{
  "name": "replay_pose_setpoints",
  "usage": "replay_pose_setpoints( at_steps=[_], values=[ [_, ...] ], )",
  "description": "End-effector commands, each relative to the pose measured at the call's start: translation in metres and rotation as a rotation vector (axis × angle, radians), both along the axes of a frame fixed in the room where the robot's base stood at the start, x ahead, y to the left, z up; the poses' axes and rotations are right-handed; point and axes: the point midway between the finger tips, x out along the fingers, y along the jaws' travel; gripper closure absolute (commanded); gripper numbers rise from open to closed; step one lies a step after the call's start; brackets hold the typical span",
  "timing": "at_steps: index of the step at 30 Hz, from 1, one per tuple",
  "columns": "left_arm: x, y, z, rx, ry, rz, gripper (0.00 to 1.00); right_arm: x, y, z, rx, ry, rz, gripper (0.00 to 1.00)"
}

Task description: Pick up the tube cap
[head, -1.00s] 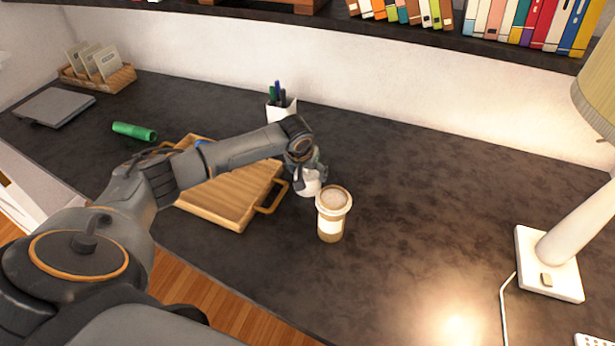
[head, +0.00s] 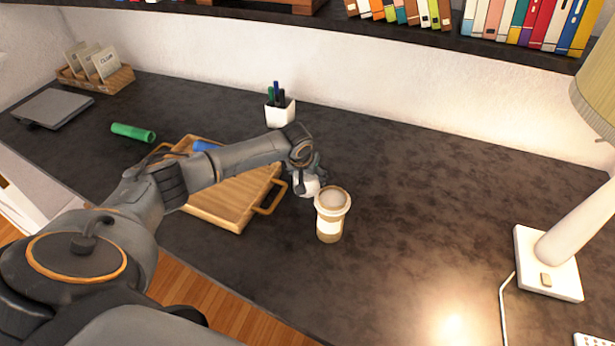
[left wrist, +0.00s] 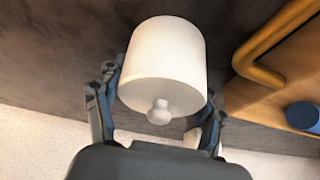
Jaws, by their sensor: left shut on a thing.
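My left gripper (head: 307,180) is shut on a white, cap-like cylinder (head: 306,188) with a small round knob, just left of the coffee cup. In the left wrist view, this white cylinder (left wrist: 166,62) sits between the two fingers (left wrist: 158,112), knob toward the palm. A green tube (head: 133,132) lies on the desk at the left. A blue cylinder (head: 205,146) lies on the wooden tray, partly hidden by my arm; it also shows in the left wrist view (left wrist: 303,116). I cannot tell whether the held piece touches the desk. My right gripper is not in view.
The coffee cup (head: 331,228) stands close to the gripper. The wooden tray (head: 231,212) lies under my forearm. A white pen holder (head: 280,112) stands behind. A lamp (head: 548,262) stands at the right. The desk between cup and lamp is clear.

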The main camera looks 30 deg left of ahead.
Motion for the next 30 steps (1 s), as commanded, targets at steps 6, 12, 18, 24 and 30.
replay_pose_setpoints(
  at_steps=[6, 12, 18, 24, 30],
  values=[
    [0.001, 0.001, 0.015, 0.0, -0.004, 0.0, 0.47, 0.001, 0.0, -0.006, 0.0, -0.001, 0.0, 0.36],
    [-0.014, -0.001, 0.047, 0.001, -0.002, -0.002, 0.47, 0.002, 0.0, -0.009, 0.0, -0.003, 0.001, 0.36],
    [-0.047, -0.007, 0.086, 0.003, -0.003, -0.003, 0.47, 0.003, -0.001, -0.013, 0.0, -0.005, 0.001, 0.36],
    [-0.092, -0.014, 0.106, 0.004, 0.0, -0.003, 0.47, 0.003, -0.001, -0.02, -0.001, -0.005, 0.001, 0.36],
    [-0.123, -0.02, 0.121, 0.003, 0.001, -0.001, 0.47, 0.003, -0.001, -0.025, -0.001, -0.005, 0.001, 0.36]
  ],
)
